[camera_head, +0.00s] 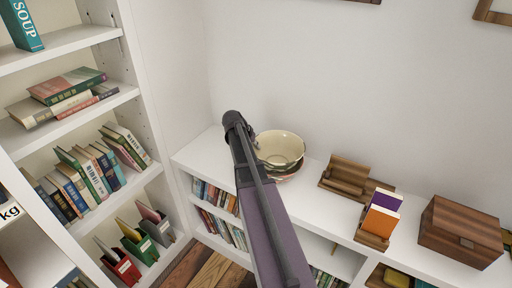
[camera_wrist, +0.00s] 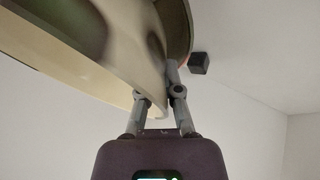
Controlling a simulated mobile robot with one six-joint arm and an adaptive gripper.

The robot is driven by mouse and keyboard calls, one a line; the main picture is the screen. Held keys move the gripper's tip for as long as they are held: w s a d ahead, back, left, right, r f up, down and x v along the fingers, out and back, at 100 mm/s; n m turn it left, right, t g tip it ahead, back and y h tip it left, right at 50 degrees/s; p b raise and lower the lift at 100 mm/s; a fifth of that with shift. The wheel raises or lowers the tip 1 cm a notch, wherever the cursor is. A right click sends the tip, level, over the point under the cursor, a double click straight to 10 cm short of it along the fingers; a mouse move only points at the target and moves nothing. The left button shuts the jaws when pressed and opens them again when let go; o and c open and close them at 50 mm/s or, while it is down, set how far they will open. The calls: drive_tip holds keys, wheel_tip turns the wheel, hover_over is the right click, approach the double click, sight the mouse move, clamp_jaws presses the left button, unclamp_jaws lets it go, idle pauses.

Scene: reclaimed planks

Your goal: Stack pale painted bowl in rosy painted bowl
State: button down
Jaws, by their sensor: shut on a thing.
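The pale painted bowl (camera_head: 281,146) is cream inside and sits at the tip of my arm in the head view. My gripper (camera_head: 254,138) is at its left rim. In the wrist view, my gripper (camera_wrist: 164,84) is shut on the wall of the pale bowl (camera_wrist: 85,73), which fills the upper left. The rosy painted bowl (camera_head: 285,177) shows only as a reddish edge directly below the pale bowl; the rest is hidden. I cannot tell how far the pale bowl sits inside it, or whether they touch.
The white shelf top (camera_head: 318,199) is bare just right of the bowls. A wooden holder (camera_head: 347,178), a stand with orange and purple books (camera_head: 381,217) and a wooden box (camera_head: 461,231) stand further right. A tall bookcase (camera_head: 150,115) rises on the left, with a wall behind.

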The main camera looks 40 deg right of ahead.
drive_tip(key=shift+f, duration=0.2)
drive_tip(key=c, duration=0.8)
unclamp_jaws()
drive_tip(key=shift+r, duration=0.15)
drive_tip(key=shift+r+p, duration=0.6)
drive_tip(key=shift+a+r+p, duration=0.2)
drive_tip(key=shift+r+p, duration=0.15)
drive_tip(key=p+v, duration=0.9)
drive_tip(key=v, duration=0.2)
drive_tip(key=shift+a, duration=0.1)
